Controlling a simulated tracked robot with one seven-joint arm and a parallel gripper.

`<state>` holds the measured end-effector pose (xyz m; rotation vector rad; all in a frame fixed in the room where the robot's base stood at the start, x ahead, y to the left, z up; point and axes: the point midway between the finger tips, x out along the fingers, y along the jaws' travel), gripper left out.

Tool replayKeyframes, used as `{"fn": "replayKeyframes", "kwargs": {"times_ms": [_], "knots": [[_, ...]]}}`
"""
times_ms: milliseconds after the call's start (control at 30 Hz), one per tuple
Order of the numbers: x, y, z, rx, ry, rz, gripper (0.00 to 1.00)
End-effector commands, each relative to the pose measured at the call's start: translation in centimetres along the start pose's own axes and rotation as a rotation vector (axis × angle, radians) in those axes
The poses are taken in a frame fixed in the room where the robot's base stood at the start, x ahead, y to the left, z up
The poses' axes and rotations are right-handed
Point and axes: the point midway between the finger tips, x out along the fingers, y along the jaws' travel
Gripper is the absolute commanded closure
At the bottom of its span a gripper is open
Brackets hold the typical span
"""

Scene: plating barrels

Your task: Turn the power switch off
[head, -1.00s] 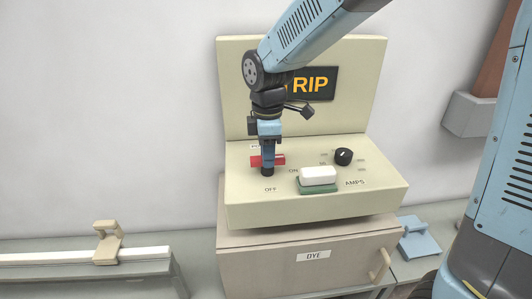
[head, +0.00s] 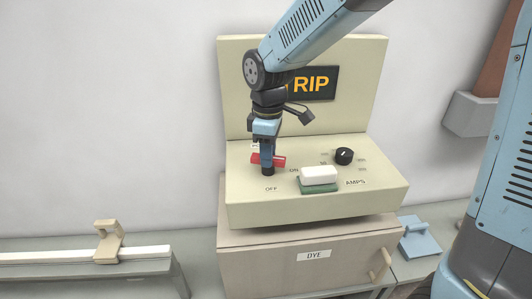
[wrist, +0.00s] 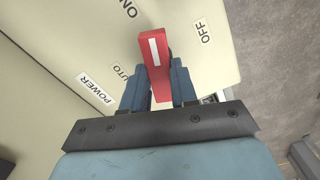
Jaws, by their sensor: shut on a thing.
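The power switch is a red handle (head: 279,161) with a white stripe, on the sloping top of a cream control box (head: 300,207). The handle also shows in the wrist view (wrist: 153,45), its striped end between the ON label (wrist: 128,7) and the OFF label (wrist: 202,32). The AUTO label (wrist: 120,72) and the POWER label (wrist: 95,90) lie left of it. My gripper (head: 268,170) points down and is shut on the handle, a finger on each side, seen at the wrist too (wrist: 158,88). The switch's pivot is hidden by my gripper.
A white block on a green base (head: 318,178) sits right of the switch, with a black AMPS knob (head: 343,156) behind it. A sign reading "RIP" (head: 312,84), partly covered by my arm, is on the back panel. A DYE drawer (head: 313,255) is below.

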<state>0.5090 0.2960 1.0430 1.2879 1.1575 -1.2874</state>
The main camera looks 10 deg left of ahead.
Motion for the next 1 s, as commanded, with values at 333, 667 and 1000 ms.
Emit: {"fn": "replayKeyframes", "kwargs": {"times_ms": [333, 667, 1000], "knots": [[0.0, 0.0, 0.08, 0.329, -0.002, -0.001, 1.0], [0.02, -0.05, 0.06, 0.642, -0.003, -0.001, 1.0], [0.03, -0.1, 0.04, 0.949, -0.004, 0.0, 1.0]]}}
